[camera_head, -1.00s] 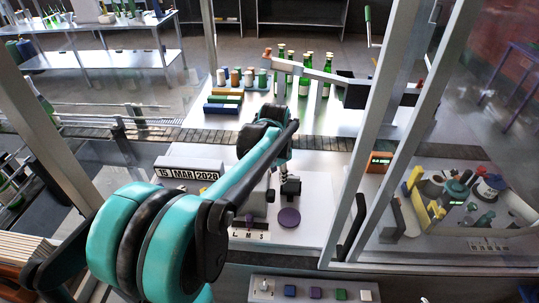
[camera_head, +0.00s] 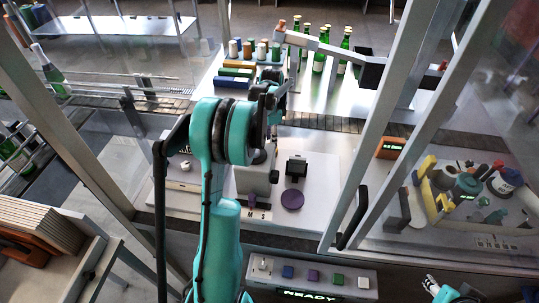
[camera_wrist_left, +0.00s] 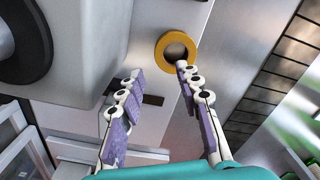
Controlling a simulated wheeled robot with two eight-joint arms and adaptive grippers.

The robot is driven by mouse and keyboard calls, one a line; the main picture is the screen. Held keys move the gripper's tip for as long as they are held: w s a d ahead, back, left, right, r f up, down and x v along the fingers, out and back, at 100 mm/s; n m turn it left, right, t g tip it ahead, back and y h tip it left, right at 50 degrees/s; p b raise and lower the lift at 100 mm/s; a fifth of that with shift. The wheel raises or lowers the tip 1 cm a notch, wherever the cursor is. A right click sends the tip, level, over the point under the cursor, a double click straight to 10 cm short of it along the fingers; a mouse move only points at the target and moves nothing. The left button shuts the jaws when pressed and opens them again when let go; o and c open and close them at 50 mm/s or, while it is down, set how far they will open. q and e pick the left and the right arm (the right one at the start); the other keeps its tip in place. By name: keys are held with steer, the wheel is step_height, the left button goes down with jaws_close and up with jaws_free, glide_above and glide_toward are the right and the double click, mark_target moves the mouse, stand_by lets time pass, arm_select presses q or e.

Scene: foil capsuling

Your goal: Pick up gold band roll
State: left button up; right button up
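The gold band roll (camera_wrist_left: 178,47) shows in the left wrist view as a flat gold ring with a hole, on a light metal surface. I cannot make it out in the head view, where my left arm covers part of the worktop. My left gripper (camera_wrist_left: 159,69) is open, with nothing between its purple-padded fingers. The right-hand fingertip is close to the roll's lower edge; whether it touches, I cannot tell. Part of my right gripper (camera_head: 440,290) shows at the bottom right.
A conveyor (camera_head: 325,122) runs behind the worktop. Beyond it stand green bottles (camera_head: 319,62) and several small coloured cylinders (camera_head: 261,51). A grey machine (camera_head: 257,178), a purple disc (camera_head: 292,199) and a metal frame post (camera_head: 372,165) are near the arm. A button panel (camera_head: 312,277) is in front.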

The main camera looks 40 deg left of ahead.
arm_select(q)
step_height(320, 180, down, 7)
steer(key=shift+w+f+b, duration=0.1)
steer(key=shift+b, duration=0.3)
jaws_close()
